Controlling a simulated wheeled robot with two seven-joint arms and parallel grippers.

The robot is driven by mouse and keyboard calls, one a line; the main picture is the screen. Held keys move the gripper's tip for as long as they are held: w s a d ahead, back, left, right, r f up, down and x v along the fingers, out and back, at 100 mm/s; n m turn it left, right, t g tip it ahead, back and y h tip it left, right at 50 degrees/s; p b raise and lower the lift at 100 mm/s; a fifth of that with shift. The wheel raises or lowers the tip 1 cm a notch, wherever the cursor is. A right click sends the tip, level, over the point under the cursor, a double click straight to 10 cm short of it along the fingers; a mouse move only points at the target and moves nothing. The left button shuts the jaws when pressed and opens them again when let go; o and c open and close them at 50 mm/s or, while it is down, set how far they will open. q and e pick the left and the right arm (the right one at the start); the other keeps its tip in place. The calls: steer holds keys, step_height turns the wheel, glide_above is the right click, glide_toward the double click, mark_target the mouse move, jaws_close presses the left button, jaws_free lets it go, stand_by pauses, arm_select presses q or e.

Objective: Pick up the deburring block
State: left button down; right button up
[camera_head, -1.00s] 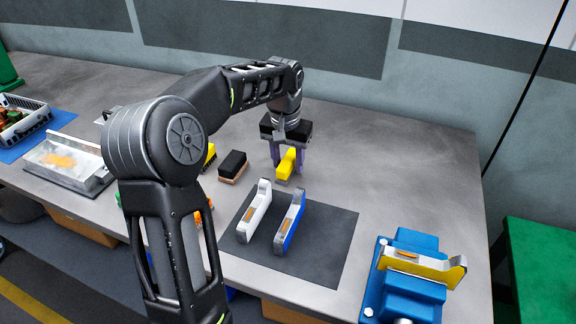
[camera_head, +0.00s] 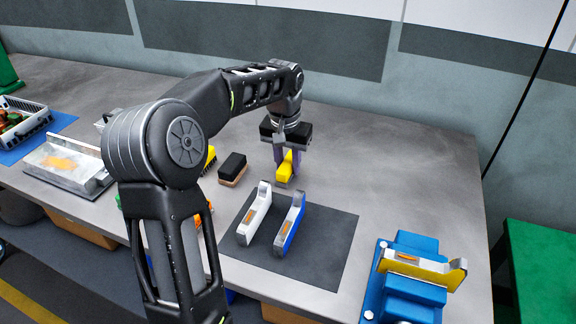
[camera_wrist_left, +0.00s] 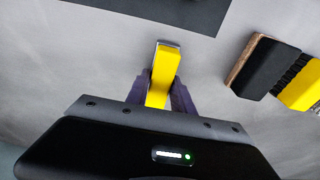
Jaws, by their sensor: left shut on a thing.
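The deburring block, a yellow block with a grey metal edge at its base (camera_head: 284,173), is at the middle of the grey bench, behind the dark mat. My left gripper (camera_head: 289,160) points down over it, with its purple fingers shut on the block's sides. In the left wrist view the yellow block (camera_wrist_left: 164,68) sits between the purple fingers (camera_wrist_left: 160,88). Whether it is clear of the bench cannot be told. My right gripper is not in view.
A black brush with a wooden base (camera_head: 232,168) lies left of the block, beside a black-and-yellow brush (camera_wrist_left: 300,88). A white part (camera_head: 254,215) and a blue part (camera_head: 290,225) stand on the dark mat (camera_head: 325,255). A blue vise (camera_head: 405,290) holds a yellow part at right.

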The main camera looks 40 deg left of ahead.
mark_target(288, 161)
arm_select(q)
step_height(288, 161, up, 10)
steer(key=shift+r+p, duration=0.1)
steer(key=shift+p, duration=0.2)
stand_by(0.5)
steer(key=c, duration=1.6)
jaws_free()
steer(key=shift+c, duration=0.2)
jaws_close()
